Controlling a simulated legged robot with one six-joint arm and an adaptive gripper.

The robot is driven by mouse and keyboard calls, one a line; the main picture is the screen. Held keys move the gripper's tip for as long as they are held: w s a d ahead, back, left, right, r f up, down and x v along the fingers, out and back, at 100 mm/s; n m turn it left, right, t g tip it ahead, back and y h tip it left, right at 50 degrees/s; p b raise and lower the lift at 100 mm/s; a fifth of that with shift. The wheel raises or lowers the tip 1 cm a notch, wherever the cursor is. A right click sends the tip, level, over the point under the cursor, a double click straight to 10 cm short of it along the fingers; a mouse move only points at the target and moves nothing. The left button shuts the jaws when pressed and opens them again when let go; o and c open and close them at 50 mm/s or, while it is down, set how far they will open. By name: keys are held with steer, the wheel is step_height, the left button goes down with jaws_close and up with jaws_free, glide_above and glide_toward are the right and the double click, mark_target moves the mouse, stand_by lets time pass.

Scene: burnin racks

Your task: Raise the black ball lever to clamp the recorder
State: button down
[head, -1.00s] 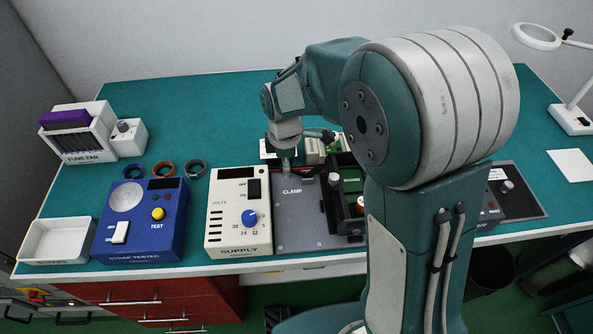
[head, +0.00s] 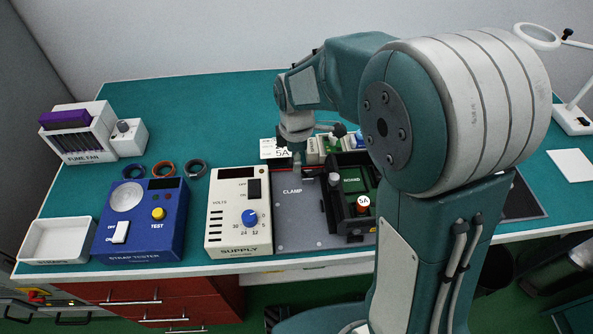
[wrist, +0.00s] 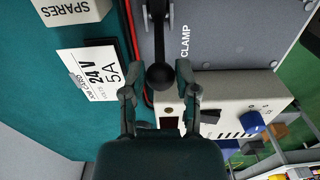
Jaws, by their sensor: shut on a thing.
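The black ball lever (wrist: 158,77) shows in the wrist view, its ball between my two fingertips and its shaft running up the picture beside the grey clamp plate (wrist: 215,40). My gripper (wrist: 158,74) is shut on the ball. In the head view my gripper (head: 298,160) is small, over the back of the clamp plate (head: 290,230), and the lever ball cannot be made out there. A black-framed unit with a green face (head: 351,187), seemingly the recorder, sits at the right of the plate, partly hidden by my arm.
The white supply box (head: 238,222) stands left of the plate, with the blue strap tester (head: 140,232) beyond it. A job card reading 24V 5A (wrist: 88,72) and the spares box (wrist: 75,10) lie near my gripper.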

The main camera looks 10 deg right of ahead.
mark_target(310, 174)
steer(key=shift+w+d+r, duration=0.1)
steer(key=shift+d+r, duration=0.1)
steer(key=shift+d, duration=0.35)
steer(key=shift+d+r, duration=0.15)
steer(key=shift+d, duration=0.4)
steer(key=shift+d+f, duration=0.1)
steer(key=shift+d, duration=0.5)
steer(key=c, duration=0.6)
jaws_free()
steer(key=shift+o, duration=0.2)
